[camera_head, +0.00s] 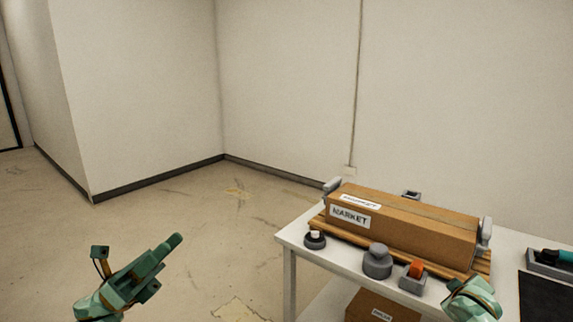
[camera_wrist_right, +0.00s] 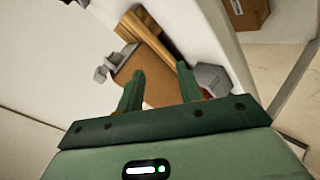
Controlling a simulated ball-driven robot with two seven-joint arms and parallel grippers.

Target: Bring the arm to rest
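My left gripper (camera_head: 160,265) is at the lower left of the head view, green, over bare floor and clear of the table. Nothing shows in it, but its finger gap is hard to make out. My right arm (camera_head: 472,300) shows at the table's front edge in the head view; its fingers are not clear there. In the right wrist view my right gripper (camera_wrist_right: 160,82) has its two green fingers apart with nothing held between them. Beyond them is a brown cardboard box, labelled MARKET in the head view (camera_head: 400,219).
The box lies on a wooden board on a white table (camera_head: 292,240). A dark round piece (camera_head: 315,240), a grey knobbed weight (camera_head: 377,262) and a grey holder with an orange part (camera_head: 414,275) stand in front. Another box (camera_head: 380,308) is below. The floor at left is free.

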